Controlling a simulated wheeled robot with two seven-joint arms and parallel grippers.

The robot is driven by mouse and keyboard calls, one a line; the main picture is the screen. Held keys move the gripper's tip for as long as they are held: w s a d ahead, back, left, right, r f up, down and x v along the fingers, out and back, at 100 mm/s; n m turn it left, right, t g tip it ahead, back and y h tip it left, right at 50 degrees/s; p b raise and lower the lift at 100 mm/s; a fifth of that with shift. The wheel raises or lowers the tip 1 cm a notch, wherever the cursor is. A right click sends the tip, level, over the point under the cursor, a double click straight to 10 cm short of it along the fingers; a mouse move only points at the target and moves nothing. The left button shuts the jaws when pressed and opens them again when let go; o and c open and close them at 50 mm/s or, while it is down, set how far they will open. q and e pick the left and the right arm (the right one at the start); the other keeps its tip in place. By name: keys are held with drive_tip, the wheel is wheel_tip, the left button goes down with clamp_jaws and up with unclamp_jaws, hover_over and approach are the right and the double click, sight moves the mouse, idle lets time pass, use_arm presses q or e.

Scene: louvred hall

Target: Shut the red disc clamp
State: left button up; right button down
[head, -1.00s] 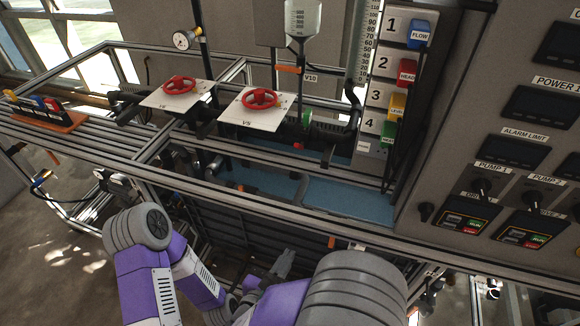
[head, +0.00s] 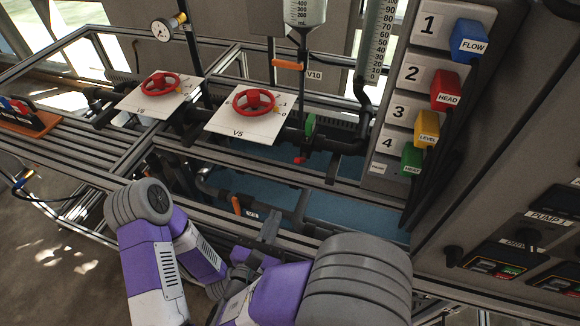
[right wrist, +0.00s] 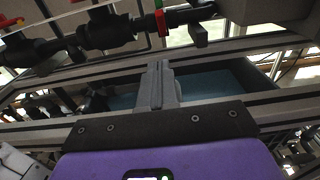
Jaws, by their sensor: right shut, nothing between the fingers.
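A small red part (head: 300,159) sits on the dark pipe beside a green disc (head: 310,125), right of the V5 plate; I cannot tell whether it is the red disc clamp or whether it stands open. A red part also shows at the top of the right wrist view (right wrist: 160,21). My right gripper (head: 272,222) is shut and empty, in front of and below the pipe, apart from it. Its closed fingers (right wrist: 158,70) point toward the pipe in the wrist view. My left gripper does not show.
Red handwheels (head: 255,103) and (head: 160,85) stand on white plates left of the green disc. An orange-handled valve (head: 288,65) is above. Metal frame rails (head: 330,180) cross between gripper and pipe. A panel with coloured tags (head: 445,90) stands at the right.

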approach(300, 160)
drive_tip(key=w+f, duration=0.3)
drive_tip(key=f, duration=0.1)
drive_tip(key=shift+w+d+r+p, duration=0.25)
drive_tip(key=shift+w+r+p, duration=0.25)
drive_tip(key=shift+w+r, duration=0.15)
drive_tip(key=shift+w+d+r+p, duration=0.2)
drive_tip(key=shift+w+r+p, duration=0.35)
drive_tip(key=shift+w, duration=0.25)
